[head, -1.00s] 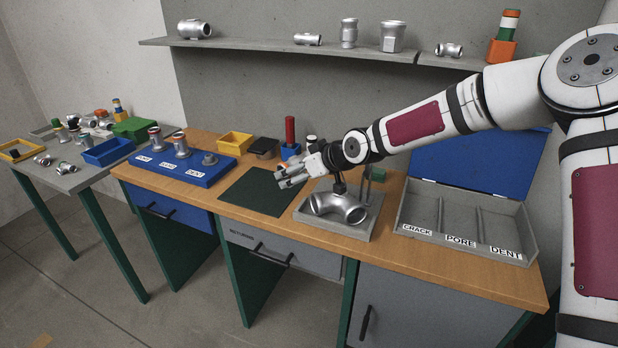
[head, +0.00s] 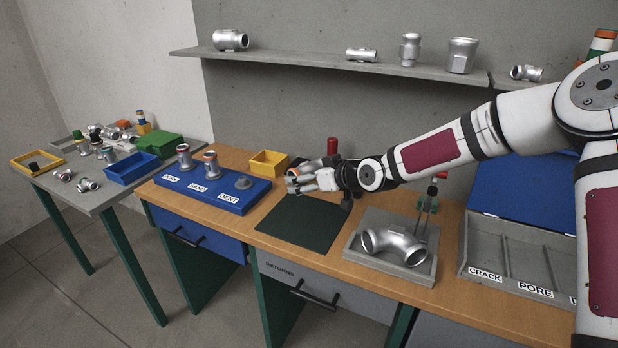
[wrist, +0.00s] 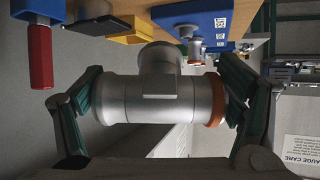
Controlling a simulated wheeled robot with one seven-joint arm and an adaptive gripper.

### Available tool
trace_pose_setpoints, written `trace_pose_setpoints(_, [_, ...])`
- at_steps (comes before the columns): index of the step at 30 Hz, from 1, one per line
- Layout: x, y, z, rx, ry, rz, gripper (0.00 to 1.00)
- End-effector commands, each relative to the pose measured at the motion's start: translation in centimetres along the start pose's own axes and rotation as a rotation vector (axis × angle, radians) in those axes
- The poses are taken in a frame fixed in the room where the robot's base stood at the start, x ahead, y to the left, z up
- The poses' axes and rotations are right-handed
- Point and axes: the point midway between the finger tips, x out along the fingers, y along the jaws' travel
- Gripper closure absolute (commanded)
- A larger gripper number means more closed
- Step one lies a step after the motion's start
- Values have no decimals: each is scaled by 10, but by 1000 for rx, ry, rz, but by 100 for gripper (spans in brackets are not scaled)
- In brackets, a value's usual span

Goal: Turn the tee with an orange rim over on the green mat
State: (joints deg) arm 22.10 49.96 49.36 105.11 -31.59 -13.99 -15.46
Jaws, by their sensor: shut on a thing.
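The grey metal tee with an orange rim (wrist: 155,98) is gripped across its length between the two green fingers of my gripper (wrist: 160,102) in the wrist view. Its orange rim is at the right finger, and its side branch points to the top of that picture. In the head view my gripper (head: 308,181) holds the tee (head: 318,177) in the air over the back part of the dark green mat (head: 300,225). The mat's visible surface is bare. The fingers partly hide the tee's ends.
A grey tray (head: 362,262) with a pipe elbow (head: 393,243) stands right of the mat. The blue labelled block (head: 232,204) with fittings stands left. A yellow bin (head: 268,164) and a red-handled tool (head: 332,146) are behind. The sorting box (head: 480,255) is farther right.

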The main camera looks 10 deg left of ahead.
Motion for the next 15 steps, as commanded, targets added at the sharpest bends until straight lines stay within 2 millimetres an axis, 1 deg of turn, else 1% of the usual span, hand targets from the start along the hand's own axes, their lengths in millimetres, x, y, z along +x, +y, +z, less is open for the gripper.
trace_pose_setpoints(13, [-2,0,-4,-4,11,5,73])
trace_pose_setpoints(15, [0,0,0,-3,11,5,73])
